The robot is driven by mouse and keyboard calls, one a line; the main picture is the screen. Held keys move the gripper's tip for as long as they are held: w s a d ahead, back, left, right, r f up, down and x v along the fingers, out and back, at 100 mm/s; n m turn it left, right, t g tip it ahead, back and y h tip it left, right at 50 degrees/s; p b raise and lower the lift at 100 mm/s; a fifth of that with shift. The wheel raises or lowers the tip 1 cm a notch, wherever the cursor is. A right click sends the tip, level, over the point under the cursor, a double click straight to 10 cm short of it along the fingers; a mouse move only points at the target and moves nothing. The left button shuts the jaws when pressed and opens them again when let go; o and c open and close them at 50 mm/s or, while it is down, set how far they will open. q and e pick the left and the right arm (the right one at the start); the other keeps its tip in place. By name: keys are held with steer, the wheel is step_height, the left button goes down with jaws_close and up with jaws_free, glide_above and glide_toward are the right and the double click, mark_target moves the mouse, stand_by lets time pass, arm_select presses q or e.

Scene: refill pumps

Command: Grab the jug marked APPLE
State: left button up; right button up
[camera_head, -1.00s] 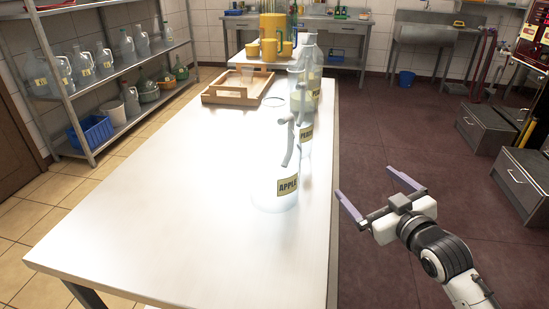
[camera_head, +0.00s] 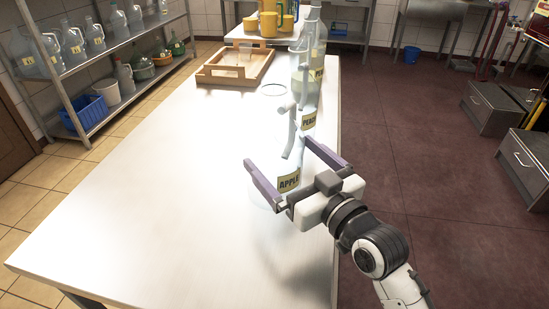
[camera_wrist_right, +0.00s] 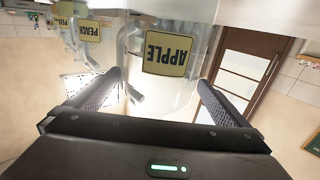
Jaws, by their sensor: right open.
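The clear jug marked APPLE (camera_head: 289,182) stands upright on the near right part of the white table (camera_head: 160,190), a yellow label on its side. My right gripper (camera_head: 277,151) is open at the jug, one finger to each side of it in the head view. In the right wrist view the APPLE jug (camera_wrist_right: 172,52) appears upside down between the open fingers (camera_wrist_right: 160,78), its curved handle toward the left finger. I cannot tell whether either finger touches it. My left gripper is not in view.
A clear jug marked PEACH (camera_head: 309,121) stands just behind the APPLE jug, with another labelled jug (camera_head: 318,75) beyond it. A wooden tray (camera_head: 235,75) lies at the table's far end. The table's left and front parts are clear.

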steer(key=x, duration=0.4)
steer(key=shift+w+a+r, duration=0.1)
steer(key=shift+w+r, duration=0.05)
steer(key=shift+r, duration=0.05)
steer(key=shift+c, duration=0.4)
steer(key=c, duration=0.7)
